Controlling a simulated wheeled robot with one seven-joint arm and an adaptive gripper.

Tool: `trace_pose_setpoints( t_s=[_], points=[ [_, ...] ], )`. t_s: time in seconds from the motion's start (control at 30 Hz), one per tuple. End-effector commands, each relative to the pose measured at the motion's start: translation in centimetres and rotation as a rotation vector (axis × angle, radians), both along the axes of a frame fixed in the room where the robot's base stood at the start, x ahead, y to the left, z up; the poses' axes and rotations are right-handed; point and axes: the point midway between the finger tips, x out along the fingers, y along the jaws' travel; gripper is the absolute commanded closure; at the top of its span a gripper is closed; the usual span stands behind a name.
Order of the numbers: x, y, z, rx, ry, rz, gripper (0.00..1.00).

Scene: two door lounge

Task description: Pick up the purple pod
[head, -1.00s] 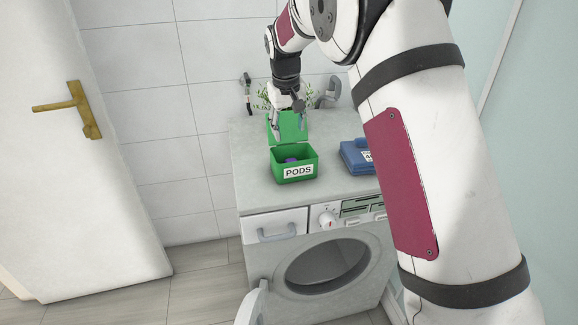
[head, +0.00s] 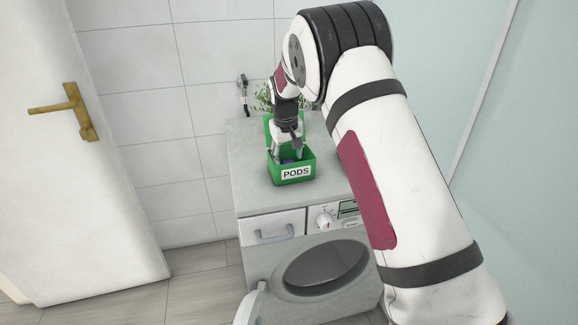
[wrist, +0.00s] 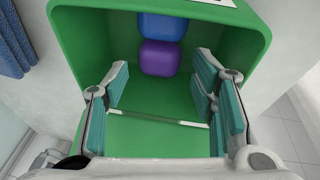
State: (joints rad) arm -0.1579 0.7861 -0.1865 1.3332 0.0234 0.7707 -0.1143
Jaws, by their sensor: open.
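The purple pod (wrist: 160,58) lies inside the open green pods box (wrist: 75,30), against a blue pod (wrist: 162,26) in the wrist view. In the head view only a small bit of the purple pod (head: 288,161) shows inside the green box (head: 293,174). My gripper (wrist: 163,85) is open, its fingers spread to either side just short of the purple pod and not touching it. In the head view my gripper (head: 287,155) reaches down at the box opening, with the raised lid behind it.
The box stands on top of the washing machine (head: 250,190), whose round door hangs open. A blue thing (wrist: 12,45) shows at the wrist view's left edge. A plant (head: 265,97) is behind my gripper. A white door (head: 60,180) is at left.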

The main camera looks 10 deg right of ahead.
Motion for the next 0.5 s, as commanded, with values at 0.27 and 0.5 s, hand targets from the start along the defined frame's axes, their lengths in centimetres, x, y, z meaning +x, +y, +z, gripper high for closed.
trace_pose_setpoints(
  t_s=[0.27, 0.5],
  points=[
    [0.6, -0.3, -2.2, 0.0, -0.001, 0.0, 0.48],
    [0.6, -0.2, -2.1, 0.0, 0.0, 0.0, 0.76]
  ],
)
